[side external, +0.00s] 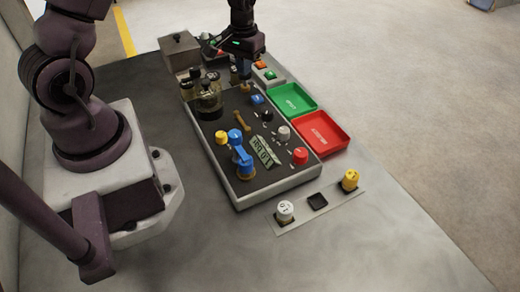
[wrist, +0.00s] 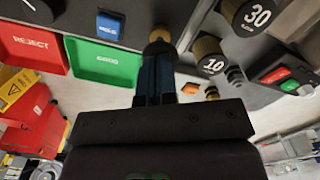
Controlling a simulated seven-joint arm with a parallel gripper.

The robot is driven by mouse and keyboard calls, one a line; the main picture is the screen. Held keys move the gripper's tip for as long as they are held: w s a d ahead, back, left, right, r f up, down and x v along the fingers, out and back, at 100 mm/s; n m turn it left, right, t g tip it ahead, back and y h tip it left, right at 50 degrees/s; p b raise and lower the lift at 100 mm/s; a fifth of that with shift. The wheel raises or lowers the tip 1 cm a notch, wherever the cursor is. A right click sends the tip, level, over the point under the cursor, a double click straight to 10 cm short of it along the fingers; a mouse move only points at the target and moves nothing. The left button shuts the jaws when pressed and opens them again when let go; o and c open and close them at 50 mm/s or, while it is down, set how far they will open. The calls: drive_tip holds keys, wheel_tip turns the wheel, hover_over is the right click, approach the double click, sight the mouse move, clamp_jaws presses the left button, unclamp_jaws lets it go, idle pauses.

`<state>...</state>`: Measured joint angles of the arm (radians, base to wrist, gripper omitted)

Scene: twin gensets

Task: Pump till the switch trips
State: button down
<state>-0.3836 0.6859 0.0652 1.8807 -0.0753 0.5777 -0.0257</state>
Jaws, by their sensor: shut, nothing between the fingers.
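My gripper (side external: 244,80) is at the far end of the dark panel (side external: 225,150), pointing down. In the wrist view its closed fingers (wrist: 156,62) point at a round brass-coloured knob (wrist: 159,42) and overlap its lower edge; I cannot tell whether they touch it. Nothing shows between the fingers. A blue switch (wrist: 109,25) with a white label sits beside the knob; it also shows in the side view (side external: 258,99). Its label is too small to read, and I cannot tell its position. The knob is mostly hidden by the fingers in the side view.
Dark cylinders marked 10 (wrist: 213,65) and 30 (wrist: 257,15) stand close by. A green tray (side external: 291,98) and a red tray (side external: 321,132) lie right of the panel. Blue fittings (side external: 241,157), a red knob (side external: 299,156) and a white knob (side external: 283,132) stand nearer.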

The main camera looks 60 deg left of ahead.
drive_tip(key=shift+f, duration=1.05)
drive_tip(key=shift+r, duration=1.7)
drive_tip(key=shift+f, duration=0.1)
drive_tip(key=shift+f, duration=1.6)
drive_tip(key=shift+r, duration=3.1)
